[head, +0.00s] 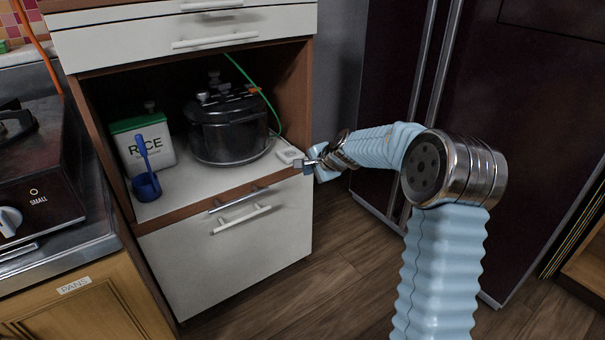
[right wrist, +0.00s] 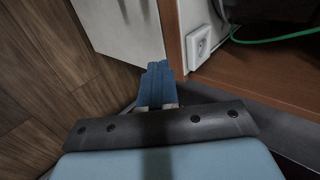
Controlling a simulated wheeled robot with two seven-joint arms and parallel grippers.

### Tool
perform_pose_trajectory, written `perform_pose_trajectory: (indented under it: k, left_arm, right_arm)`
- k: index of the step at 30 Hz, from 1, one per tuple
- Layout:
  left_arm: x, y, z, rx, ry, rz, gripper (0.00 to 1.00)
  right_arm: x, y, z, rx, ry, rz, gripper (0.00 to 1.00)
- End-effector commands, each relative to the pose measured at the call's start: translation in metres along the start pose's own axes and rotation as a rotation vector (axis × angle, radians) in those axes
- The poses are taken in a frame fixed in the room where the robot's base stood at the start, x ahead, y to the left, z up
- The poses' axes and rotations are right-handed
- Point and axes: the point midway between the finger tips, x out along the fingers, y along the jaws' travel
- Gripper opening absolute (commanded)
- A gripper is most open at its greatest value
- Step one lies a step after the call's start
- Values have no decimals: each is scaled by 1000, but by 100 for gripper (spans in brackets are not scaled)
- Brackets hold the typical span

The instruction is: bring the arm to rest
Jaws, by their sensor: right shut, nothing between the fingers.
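My right arm (head: 440,260) comes up from the bottom right in the head view, bends at a metal elbow joint and reaches left. My right gripper (head: 306,165) is at the front right corner of the open cabinet shelf, close to the shelf edge; I cannot tell if it touches. In the right wrist view the blue fingers of the gripper (right wrist: 157,75) are together with nothing between them. My left gripper is not in view.
The shelf (head: 185,197) holds a rice box (head: 148,143), a blue cup with a blue utensil (head: 146,187), a dark pot (head: 230,130) and a white socket (head: 289,155). A dark fridge (head: 520,110) stands right. A stove (head: 35,170) is left. The wooden floor (head: 330,270) is clear.

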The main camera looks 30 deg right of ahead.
Motion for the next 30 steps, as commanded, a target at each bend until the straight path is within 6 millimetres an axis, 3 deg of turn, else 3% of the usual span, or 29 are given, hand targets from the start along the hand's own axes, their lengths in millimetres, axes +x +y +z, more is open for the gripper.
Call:
perform_pose_trajectory:
  k: [3, 9, 14, 17, 20, 24, 27, 30]
  left_arm:
    - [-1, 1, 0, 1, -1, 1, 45]
    - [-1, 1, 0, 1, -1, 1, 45]
    - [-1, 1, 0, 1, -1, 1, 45]
    - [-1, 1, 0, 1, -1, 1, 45]
    - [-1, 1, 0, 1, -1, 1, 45]
    - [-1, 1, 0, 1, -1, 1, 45]
    - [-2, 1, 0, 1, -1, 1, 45]
    - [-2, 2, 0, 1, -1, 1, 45]
  right_arm:
    - [-21, -1, 1, -2, -2, 0, 0]
    - [-35, 0, 1, -1, -1, 1, 0]
    - [-34, 3, 2, -5, -3, 6, 0]
    - [-18, 20, 14, -40, -16, 39, 0]
    - [14, 61, 41, -134, -48, 112, 0]
    - [59, 153, 103, -350, -140, 245, 0]
    - [76, 225, 153, -525, -235, 323, 0]
    - [75, 297, 203, -701, -354, 379, 0]
